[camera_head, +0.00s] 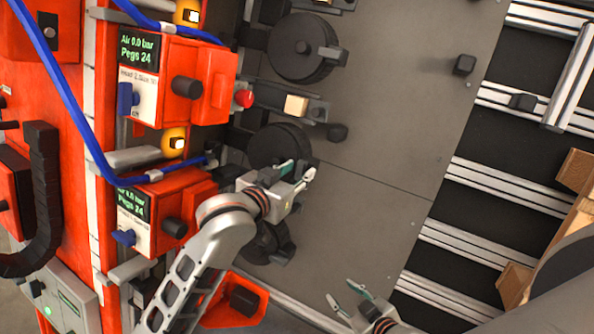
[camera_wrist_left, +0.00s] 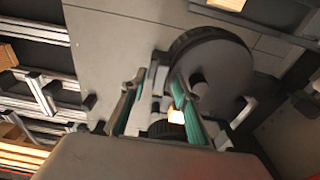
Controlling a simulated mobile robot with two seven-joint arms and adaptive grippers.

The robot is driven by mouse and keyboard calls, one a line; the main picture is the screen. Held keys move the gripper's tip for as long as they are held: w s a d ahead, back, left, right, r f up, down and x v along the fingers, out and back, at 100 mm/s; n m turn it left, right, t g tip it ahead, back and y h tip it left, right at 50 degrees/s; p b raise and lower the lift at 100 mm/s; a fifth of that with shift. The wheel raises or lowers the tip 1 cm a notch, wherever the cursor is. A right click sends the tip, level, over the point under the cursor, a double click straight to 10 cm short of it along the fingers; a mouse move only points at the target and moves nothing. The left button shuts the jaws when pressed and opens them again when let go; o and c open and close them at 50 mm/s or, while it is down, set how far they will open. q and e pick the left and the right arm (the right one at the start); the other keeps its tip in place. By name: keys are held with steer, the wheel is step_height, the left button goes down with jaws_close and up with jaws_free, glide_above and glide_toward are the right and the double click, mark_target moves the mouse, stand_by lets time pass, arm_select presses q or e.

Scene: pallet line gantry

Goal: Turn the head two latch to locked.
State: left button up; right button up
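The upper red head box (camera_head: 165,80) carries small text that seems to read "Head 2". A lower similar box (camera_head: 165,215) is partly behind my left arm. I cannot tell for sure which part is the head two latch. A cream block on a grey bracket (camera_head: 296,105) sits between two black discs. My left gripper (camera_head: 299,172) is open beside the lower disc (camera_head: 278,147). In the left wrist view its green fingers stand apart, with another cream block (camera_wrist_left: 177,116) appearing between them; contact is unclear. My right gripper (camera_head: 348,293) is open and empty, low over the plate.
Blue hoses (camera_head: 75,115) run along the red frame at left. The upper disc (camera_head: 303,48) and a black knob (camera_head: 337,132) stand out from the grey plate (camera_head: 400,120). The plate's middle is mostly clear. Aluminium rails (camera_head: 500,180) and wooden pieces (camera_head: 578,170) lie at right.

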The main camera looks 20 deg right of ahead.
arm_select(q)
steer(key=shift+w+d+f, duration=0.15)
arm_select(e)
steer(key=shift+w+a, duration=0.1)
steer(key=shift+a, duration=0.1)
arm_select(q)
jaws_close()
